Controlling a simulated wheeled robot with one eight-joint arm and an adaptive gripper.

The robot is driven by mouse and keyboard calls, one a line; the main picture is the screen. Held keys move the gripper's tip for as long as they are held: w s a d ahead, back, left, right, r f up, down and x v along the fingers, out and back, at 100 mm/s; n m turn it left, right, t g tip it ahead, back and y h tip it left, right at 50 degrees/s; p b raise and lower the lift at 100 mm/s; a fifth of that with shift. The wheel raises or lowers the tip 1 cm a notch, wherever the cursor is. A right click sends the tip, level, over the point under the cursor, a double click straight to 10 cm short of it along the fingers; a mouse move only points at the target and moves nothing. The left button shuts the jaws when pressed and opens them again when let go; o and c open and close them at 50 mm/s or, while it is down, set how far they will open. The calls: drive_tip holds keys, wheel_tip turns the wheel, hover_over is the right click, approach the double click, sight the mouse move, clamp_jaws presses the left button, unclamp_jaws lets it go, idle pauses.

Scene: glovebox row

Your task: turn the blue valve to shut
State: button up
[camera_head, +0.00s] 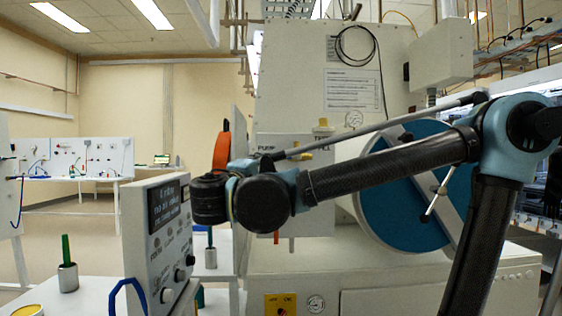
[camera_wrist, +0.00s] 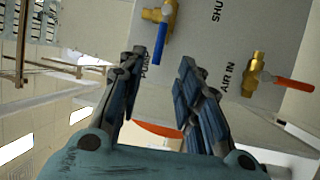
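The blue valve handle (camera_wrist: 160,42) shows in the wrist view on a brass valve body (camera_wrist: 169,14), on a pale panel (camera_wrist: 218,52) marked PUMP, SHUT and AIR IN. My gripper (camera_wrist: 162,66) is open in the wrist view, one finger on each side. The blue handle's lower end reaches toward the gap between the fingertips; I see no clear contact, and depth is hard to tell. In the head view my wrist is in front of the panel (camera_head: 305,150); the fingers and blue handle cannot be made out there.
A second brass valve (camera_wrist: 255,74) with an orange-red handle (camera_wrist: 292,82) sits right of my gripper in the wrist view. A grey instrument box (camera_head: 158,240) with knobs stands left of my wrist in the head view. A large blue disc (camera_head: 400,210) is behind my arm.

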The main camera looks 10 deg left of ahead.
drive_tip(key=x, duration=1.2)
drive_tip(key=shift+w+d, duration=0.1)
drive_tip(key=shift+w, duration=0.25)
clamp_jaws()
